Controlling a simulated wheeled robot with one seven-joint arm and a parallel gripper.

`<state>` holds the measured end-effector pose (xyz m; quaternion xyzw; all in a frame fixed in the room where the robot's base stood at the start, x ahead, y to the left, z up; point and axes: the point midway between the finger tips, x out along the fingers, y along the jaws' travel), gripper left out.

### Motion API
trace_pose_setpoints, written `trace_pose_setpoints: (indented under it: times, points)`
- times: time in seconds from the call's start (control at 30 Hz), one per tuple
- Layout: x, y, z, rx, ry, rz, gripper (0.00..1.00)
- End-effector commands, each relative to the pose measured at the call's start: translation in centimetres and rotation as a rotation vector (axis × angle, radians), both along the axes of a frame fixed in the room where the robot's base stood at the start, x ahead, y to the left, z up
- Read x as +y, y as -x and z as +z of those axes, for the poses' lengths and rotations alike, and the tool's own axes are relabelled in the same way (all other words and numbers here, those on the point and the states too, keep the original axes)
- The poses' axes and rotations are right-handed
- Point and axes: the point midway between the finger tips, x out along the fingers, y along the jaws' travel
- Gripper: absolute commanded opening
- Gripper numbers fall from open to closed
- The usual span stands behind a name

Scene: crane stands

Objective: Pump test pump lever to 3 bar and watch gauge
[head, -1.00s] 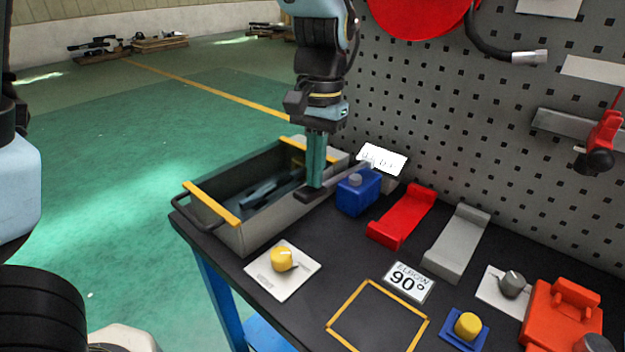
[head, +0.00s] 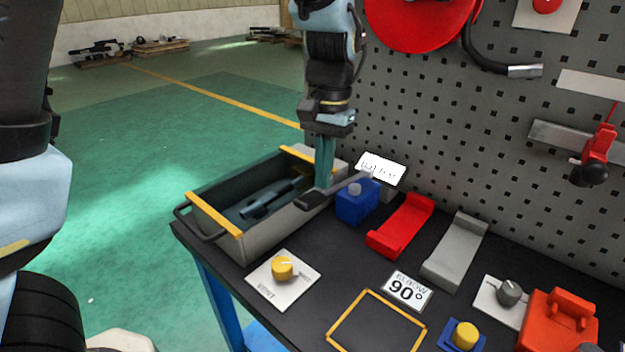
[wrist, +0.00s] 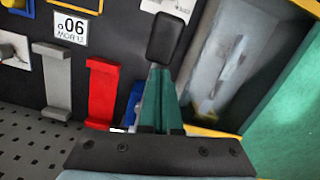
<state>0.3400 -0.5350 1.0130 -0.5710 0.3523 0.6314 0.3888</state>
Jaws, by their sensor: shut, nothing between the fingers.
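The test pump looks like the grey trough (head: 262,240) with yellow end strips at the table's back left corner. Its lever (head: 345,187) crosses the trough's right end, with a black grip (head: 313,200) at the near end; it lies low, almost level. My gripper (head: 324,186) points down over the lever, fingers shut and empty. In the wrist view the teal fingers (wrist: 157,100) hide most of the lever, and the black grip (wrist: 167,38) shows beyond them. I cannot tell whether they touch it. A bright white display (head: 381,168), perhaps the gauge, stands behind; its text is too small to read.
A blue container (head: 355,203) stands close right of the lever. Red (head: 400,226) and grey (head: 455,250) cradles, a yellow knob on a white plate (head: 284,276) and a 90° elbow card (head: 406,291) lie on the black table. A perforated panel (head: 450,110) rises behind.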

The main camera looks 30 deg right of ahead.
Motion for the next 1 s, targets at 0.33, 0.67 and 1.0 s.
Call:
trace_pose_setpoints:
  times: [0.33, 0.67, 1.0]
  points:
    - [-0.3, -0.1, 2.3, 0.0, 0.005, -0.001, 0.0]
    - [-0.8, -0.4, 8.5, 0.0, 0.003, 0.0, 0.0]
    - [-0.9, -0.5, 10.7, -0.001, 0.0, 0.0, 0.0]
